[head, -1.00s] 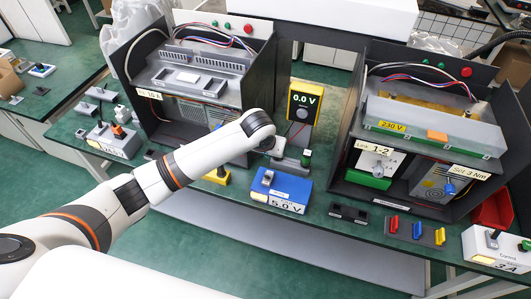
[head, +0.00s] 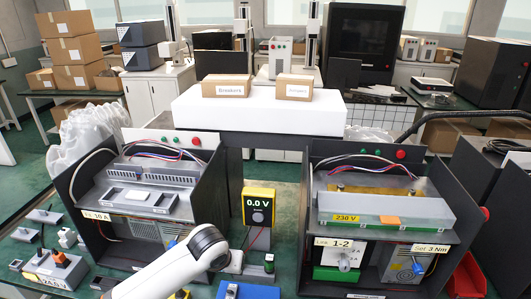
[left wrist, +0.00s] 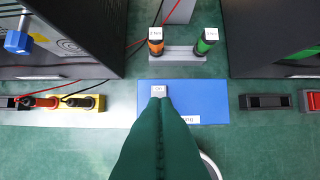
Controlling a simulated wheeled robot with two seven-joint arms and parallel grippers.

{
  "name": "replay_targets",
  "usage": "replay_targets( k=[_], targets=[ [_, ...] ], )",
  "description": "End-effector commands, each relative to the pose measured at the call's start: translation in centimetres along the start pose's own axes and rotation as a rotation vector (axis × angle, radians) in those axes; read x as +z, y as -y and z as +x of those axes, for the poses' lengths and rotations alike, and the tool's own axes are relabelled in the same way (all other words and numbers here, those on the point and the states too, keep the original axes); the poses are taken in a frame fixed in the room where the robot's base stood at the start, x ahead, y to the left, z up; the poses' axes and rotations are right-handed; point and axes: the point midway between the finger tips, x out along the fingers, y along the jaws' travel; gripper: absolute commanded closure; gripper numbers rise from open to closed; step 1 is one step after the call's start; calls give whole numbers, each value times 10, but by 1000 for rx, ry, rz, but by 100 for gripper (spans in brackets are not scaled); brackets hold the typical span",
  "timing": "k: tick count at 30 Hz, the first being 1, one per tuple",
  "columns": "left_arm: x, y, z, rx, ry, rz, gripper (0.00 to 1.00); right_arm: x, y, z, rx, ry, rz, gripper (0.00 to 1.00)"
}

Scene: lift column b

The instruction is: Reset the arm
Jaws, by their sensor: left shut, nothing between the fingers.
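My left arm comes in from the bottom of the head view, and its white wrist ends near the blue box, whose top just shows (head: 255,292) at the bottom edge. In the left wrist view my left gripper (left wrist: 160,100) is shut and empty. Its long dark green fingers point at the blue box (left wrist: 205,102), over a small grey switch on it. I cannot tell whether the tips touch the switch. My right arm and gripper are not in view.
Two open black cabinets (head: 90,205) (head: 310,235) flank the yellow meter (head: 259,206) reading 0.0 V. Orange (left wrist: 156,46) and green (left wrist: 206,44) plugs stand beyond the blue box. A yellow block (left wrist: 84,103) with cables is at left. Boxes labelled Breakers (head: 228,85) stand on a white shelf.

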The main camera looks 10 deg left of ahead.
Motion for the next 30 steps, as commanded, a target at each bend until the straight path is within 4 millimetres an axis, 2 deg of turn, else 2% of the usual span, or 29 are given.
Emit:
replay_targets(
  k=[5,9,12,18,30],
  targets=[
    [-41,23,3,-70,-14,57,100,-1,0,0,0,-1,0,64],
    [-91,39,-3,-145,-13,110,100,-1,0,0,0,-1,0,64],
    [-125,40,-11,-173,-7,127,100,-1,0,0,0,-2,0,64],
    [-185,17,-30,-158,-9,131,100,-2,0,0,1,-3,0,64],
    [-257,-32,-61,-47,-60,130,100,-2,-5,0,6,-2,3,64]
  ],
)
